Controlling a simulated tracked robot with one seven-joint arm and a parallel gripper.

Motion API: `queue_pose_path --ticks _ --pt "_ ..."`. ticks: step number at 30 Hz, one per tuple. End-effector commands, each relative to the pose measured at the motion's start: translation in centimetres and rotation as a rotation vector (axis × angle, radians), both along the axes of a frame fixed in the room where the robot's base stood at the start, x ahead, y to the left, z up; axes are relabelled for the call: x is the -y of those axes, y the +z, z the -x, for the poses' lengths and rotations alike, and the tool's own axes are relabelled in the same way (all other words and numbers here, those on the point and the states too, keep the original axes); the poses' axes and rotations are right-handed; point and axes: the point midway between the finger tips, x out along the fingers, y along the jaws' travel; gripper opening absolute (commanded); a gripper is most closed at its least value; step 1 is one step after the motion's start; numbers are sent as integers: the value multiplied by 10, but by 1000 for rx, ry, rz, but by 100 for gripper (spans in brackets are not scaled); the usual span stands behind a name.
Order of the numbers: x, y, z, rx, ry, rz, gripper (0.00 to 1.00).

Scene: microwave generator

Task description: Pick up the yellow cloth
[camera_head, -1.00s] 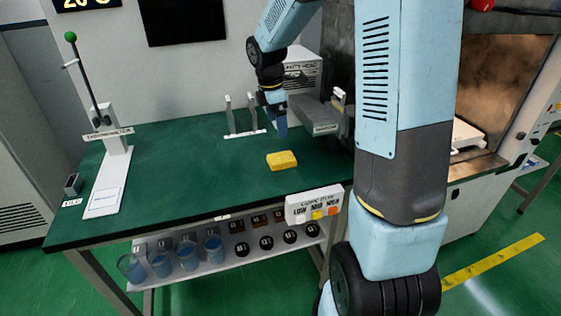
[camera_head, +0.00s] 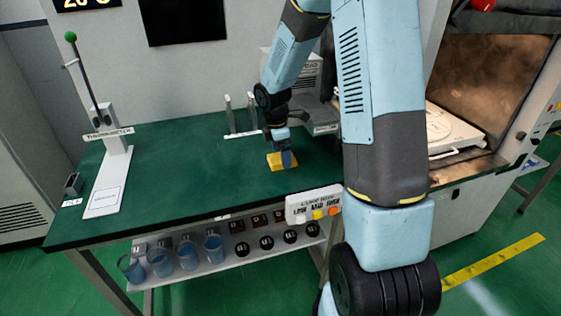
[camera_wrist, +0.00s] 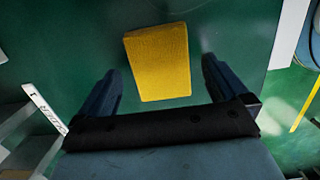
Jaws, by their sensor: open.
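The yellow cloth (camera_head: 276,161) is a folded block lying on the green table top (camera_head: 190,160), near its front right part. In the wrist view the cloth (camera_wrist: 158,62) lies ahead of and between my two fingers, nearer the left one at its lower end. My gripper (camera_wrist: 160,75) is open and empty, with a finger on each side. In the head view my gripper (camera_head: 286,158) is over the cloth and hides part of it. I cannot tell how far the fingertips are above the table.
A white rack (camera_head: 240,118) and a grey box-like device (camera_head: 322,122) stand behind the cloth. A button panel (camera_head: 314,206) is at the table's front edge. The table's middle is clear. Beakers (camera_head: 188,256) stand on the lower shelf.

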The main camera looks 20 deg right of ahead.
Motion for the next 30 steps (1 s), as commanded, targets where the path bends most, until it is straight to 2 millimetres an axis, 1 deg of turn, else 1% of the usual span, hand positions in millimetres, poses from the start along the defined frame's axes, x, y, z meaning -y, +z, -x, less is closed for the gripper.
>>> queue_pose_path --ticks 1,3,11,27,29,30 --pt "0 -6 0 -2 1 0 100" --pt "0 -10 0 0 1 -1 100" --pt "1 -11 0 2 1 0 100" --pt "1 -11 0 2 1 0 49" --pt "1 -11 0 2 1 0 45" --pt "1 -11 0 2 1 0 40"
